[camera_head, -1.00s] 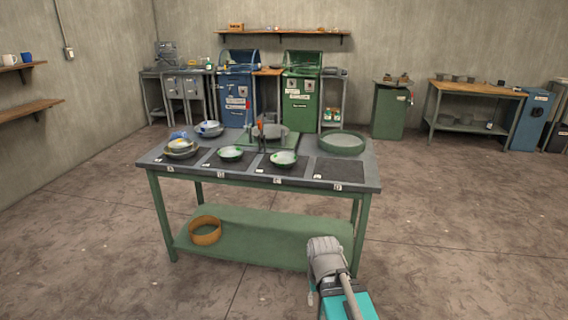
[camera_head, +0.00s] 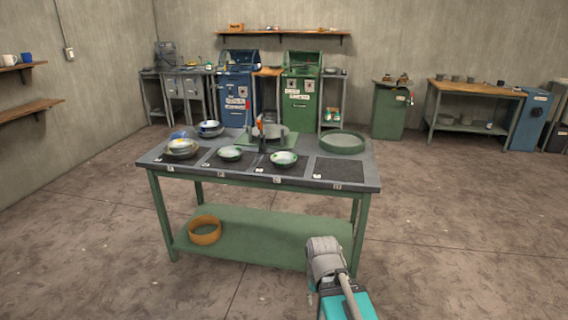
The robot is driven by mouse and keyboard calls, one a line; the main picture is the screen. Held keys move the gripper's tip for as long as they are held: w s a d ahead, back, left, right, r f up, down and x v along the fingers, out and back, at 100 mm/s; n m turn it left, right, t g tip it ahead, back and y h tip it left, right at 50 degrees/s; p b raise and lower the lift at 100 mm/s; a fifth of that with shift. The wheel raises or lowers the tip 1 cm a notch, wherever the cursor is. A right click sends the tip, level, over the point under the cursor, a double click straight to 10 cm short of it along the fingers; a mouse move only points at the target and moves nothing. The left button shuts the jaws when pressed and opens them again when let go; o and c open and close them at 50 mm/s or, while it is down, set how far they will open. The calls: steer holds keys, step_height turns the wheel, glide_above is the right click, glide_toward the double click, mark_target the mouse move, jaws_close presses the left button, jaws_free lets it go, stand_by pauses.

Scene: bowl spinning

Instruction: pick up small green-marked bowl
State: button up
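Two small pale bowls with green markings stand on dark mats near the front of the green-framed table (camera_head: 352,186). One bowl (camera_head: 230,153) is left of centre. The other bowl (camera_head: 284,159) is right of centre and closer to the front edge. I cannot tell from the view which one the task names. Both stand upright and apart. Part of my arm (camera_head: 325,258) shows at the bottom right, in front of the table and well away from both bowls. My gripper's fingers cannot be made out.
A dark and orange upright object (camera_head: 261,132) stands at the table's middle. A round green tray (camera_head: 342,143) is at the back right. The right mat (camera_head: 339,170) is empty.

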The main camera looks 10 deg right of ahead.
steer(key=shift+o, duration=0.4)
step_height(320, 180, up, 12)
steer(key=p, duration=1.2)
steer(key=shift+r, duration=0.25)
steer(key=shift+s+f, duration=0.1)
steer(key=shift+s, duration=0.1)
